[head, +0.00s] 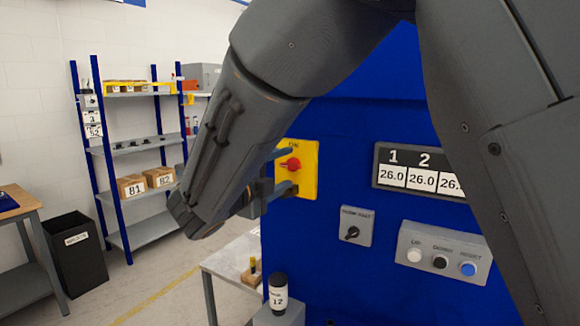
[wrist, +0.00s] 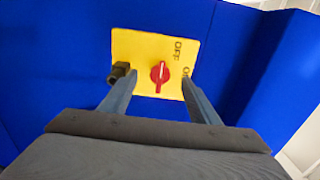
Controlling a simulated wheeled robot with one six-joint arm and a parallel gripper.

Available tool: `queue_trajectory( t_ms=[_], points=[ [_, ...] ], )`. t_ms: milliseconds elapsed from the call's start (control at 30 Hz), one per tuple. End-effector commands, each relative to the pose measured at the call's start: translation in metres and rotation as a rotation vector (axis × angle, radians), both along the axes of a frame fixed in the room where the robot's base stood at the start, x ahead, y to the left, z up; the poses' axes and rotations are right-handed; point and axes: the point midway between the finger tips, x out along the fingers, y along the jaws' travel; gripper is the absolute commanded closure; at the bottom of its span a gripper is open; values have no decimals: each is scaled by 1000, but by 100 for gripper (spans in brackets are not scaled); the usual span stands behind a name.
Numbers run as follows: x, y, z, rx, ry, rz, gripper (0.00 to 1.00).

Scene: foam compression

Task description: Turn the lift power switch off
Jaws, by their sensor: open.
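The lift power switch is a red rotary knob on a yellow plate (head: 309,172) fixed to a blue panel. The red knob (head: 290,164) shows beside "ON" lettering in the head view. In the wrist view the knob (wrist: 160,73) sits near the middle of the yellow plate (wrist: 140,48), with sideways "OFF" lettering above right. My gripper (head: 283,170) is open in front of the plate. In the wrist view its two fingers (wrist: 158,88) stand either side of the knob, apart from it. Whether the fingertips touch the plate I cannot tell.
A dark fitting (wrist: 121,74) is at the plate's left edge in the wrist view. A dark cylinder (head: 278,293) stands below. Shelving (head: 145,210) is at left.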

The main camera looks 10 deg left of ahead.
Motion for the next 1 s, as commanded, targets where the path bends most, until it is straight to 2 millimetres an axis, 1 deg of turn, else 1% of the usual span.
queue_trajectory(
  t_ms=[400, 1000],
  points=[
    [-2, 1, 0, 1, 0, 1, 44],
    [-42, 18, 0, 0, 0, 2, 44]
  ],
)
